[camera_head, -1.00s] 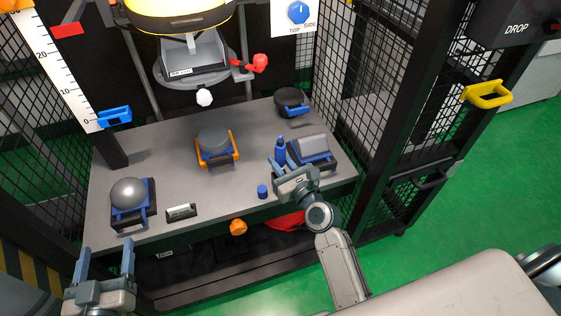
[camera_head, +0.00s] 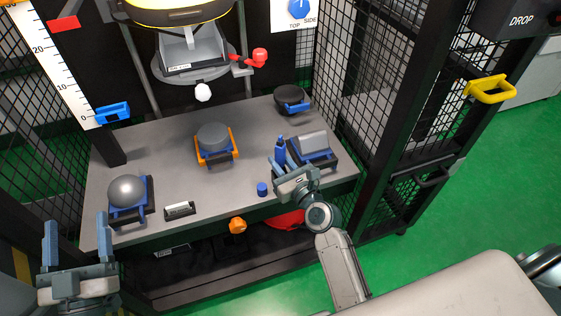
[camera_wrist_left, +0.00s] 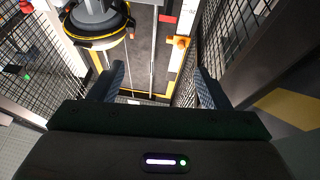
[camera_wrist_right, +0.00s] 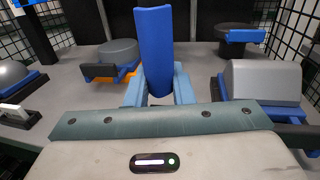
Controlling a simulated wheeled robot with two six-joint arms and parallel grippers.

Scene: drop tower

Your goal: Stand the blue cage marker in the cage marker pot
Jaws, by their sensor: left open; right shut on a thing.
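The blue cage marker (camera_head: 280,150) is held upright between the fingers of my right gripper (camera_head: 284,166), above the front right of the grey table. In the right wrist view the marker (camera_wrist_right: 155,45) rises from between the fingers, its lower end partly hidden. A dark round cup-like thing with a blue handle (camera_head: 292,99) stands at the back right; it looks like the pot, but I cannot tell for certain. It also shows in the right wrist view (camera_wrist_right: 238,45). My left gripper (camera_head: 77,218) is open and empty, left of the table's front.
Near the right gripper are a grey block in a blue frame (camera_head: 312,143) and a small blue cylinder (camera_head: 262,189). A grey disc in an orange frame (camera_head: 213,138) and a grey dome (camera_head: 127,190) stand further left. Black mesh walls enclose the sides.

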